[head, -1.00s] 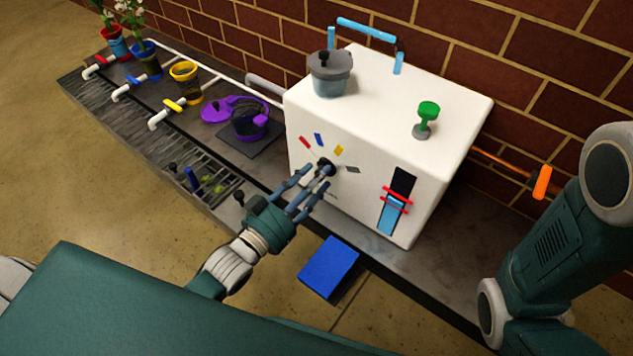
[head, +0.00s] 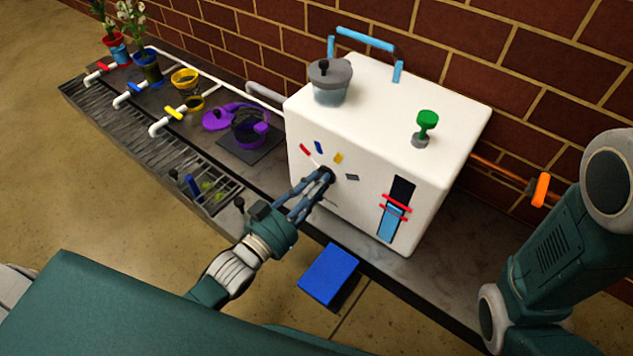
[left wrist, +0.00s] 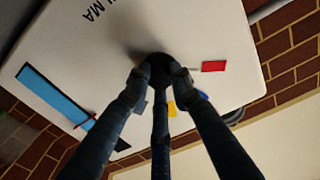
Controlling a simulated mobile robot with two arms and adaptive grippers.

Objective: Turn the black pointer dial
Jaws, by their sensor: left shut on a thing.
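The black pointer dial (head: 327,171) is on the front of the white machine (head: 360,130), below an arc of red, blue, yellow and grey marks. My left gripper (head: 322,178) is shut on the dial, its fingers around the knob and hiding much of it. In the left wrist view the dial (left wrist: 158,62) sits between the fingertips (left wrist: 158,76). A thin pale line there runs from the dial toward the red mark (left wrist: 214,66). My right arm shows at the right, but its gripper is out of view.
A slider with a blue fill (head: 393,215) is right of the dial. A grey-lidded pot (head: 331,85) and a green knob (head: 427,122) are on top. A blue pad (head: 329,274) lies in front. Purple (head: 250,128) and yellow pots stand left.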

